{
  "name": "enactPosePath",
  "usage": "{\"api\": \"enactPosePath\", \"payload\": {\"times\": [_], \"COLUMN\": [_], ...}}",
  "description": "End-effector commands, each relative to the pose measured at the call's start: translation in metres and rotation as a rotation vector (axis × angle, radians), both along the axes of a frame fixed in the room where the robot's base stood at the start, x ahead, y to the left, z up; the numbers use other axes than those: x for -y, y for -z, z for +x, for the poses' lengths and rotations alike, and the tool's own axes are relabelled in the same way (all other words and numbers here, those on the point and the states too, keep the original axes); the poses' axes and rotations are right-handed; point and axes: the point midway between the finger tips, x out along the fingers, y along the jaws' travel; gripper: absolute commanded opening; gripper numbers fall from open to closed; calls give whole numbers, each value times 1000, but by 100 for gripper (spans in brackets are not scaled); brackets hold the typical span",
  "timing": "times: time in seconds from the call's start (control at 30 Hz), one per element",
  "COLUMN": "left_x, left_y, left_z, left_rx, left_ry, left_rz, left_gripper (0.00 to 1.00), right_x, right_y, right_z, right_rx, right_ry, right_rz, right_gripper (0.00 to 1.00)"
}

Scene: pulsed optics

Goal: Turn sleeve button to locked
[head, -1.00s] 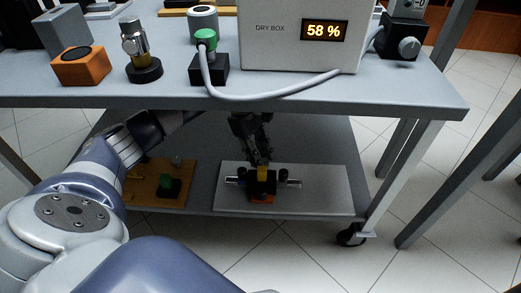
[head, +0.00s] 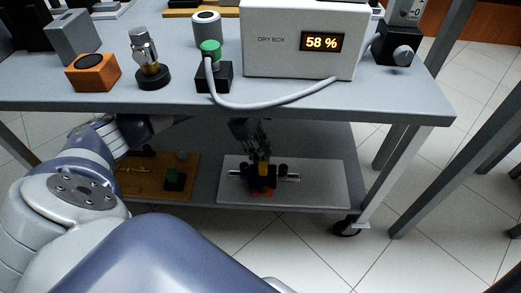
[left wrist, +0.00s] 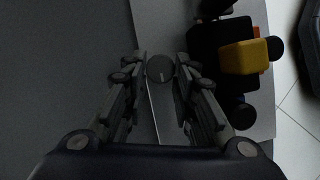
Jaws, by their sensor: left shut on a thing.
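A round dark button (left wrist: 160,69) with a short pale mark on its face shows in the left wrist view. It sits between the fingertips of my left gripper (left wrist: 161,76), which is shut on it. In the head view my left gripper (head: 261,155) reaches under the tabletop, just above and behind a black device with a yellow block (head: 264,171) on it. The yellow block (left wrist: 246,56) also shows to the right of the fingers in the left wrist view. In the head view the button is too small and dark to make out. My right gripper is not in view.
The black device stands on a pale board (head: 325,185) on the lower shelf, beside a wooden board (head: 142,185) with small parts. The tabletop (head: 330,100) hangs above my arm. It carries a dry box (head: 272,58), a looping grey cable and an orange block (head: 92,72).

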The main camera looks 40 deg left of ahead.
Motion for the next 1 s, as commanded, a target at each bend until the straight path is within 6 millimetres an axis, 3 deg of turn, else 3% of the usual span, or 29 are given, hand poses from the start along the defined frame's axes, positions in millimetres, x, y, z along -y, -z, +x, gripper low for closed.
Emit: {"api": "enactPosePath", "payload": {"times": [0.1,0.13,0.17,0.73,1.0], "left_x": [0,0,0,0,0], "left_y": [0,0,0,1,6], "left_z": [0,0,0,0,4], "left_rx": [0,0,0,1,3], "left_ry": [1,1,1,7,156], "left_rz": [1,1,1,0,-1], "left_gripper": [2,32,34,34,34], "right_x": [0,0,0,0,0], "right_y": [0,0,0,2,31], "right_z": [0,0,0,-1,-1], "right_rx": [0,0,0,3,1], "right_ry": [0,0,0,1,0], "right_rz": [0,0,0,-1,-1], "right_gripper": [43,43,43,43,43]}}
